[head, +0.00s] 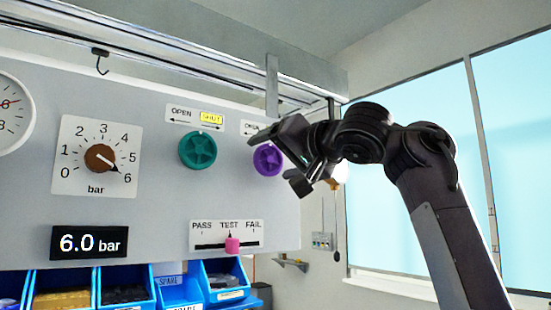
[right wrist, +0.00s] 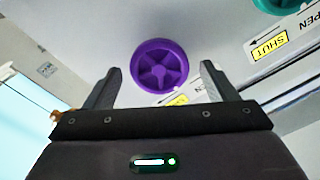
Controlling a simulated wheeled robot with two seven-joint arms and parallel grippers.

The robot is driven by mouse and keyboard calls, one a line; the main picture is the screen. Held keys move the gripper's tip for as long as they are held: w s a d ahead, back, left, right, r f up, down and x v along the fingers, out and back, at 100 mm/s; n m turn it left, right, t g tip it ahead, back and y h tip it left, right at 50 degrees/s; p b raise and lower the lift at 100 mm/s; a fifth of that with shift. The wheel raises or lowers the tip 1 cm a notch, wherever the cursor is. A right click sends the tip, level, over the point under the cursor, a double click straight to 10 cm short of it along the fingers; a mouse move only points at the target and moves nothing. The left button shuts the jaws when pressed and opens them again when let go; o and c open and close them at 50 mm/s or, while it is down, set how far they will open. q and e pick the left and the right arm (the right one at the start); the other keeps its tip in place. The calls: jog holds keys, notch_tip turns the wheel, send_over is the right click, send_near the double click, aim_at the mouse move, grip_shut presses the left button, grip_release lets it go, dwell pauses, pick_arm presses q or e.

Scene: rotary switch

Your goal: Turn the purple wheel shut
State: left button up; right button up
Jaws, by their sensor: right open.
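The purple wheel (head: 268,160) is a round spoked handwheel on the grey panel's right part. In the right wrist view the purple wheel (right wrist: 160,65) shows whole, between and beyond the two fingertips. Its label plate (head: 250,128) is partly hidden behind my gripper, so its marking cannot be fully read. My right gripper (head: 292,160) is open and empty, just right of the wheel and in front of the panel. In the right wrist view its fingers (right wrist: 161,75) stand apart on either side of the wheel, with no clear contact. My left gripper is not in view.
A green wheel (head: 198,151) sits left of the purple one, under an OPEN/SHUT label. A brown knob (head: 100,158) points near 6, above a 6.0 bar display (head: 89,242). A pink slider (head: 232,245) stands at TEST. Blue bins (head: 222,280) line the panel's foot.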

jog(key=b+v, duration=0.4)
jog(key=v, duration=0.3)
jog(key=shift+s+d, duration=0.1)
dwell(0.4)
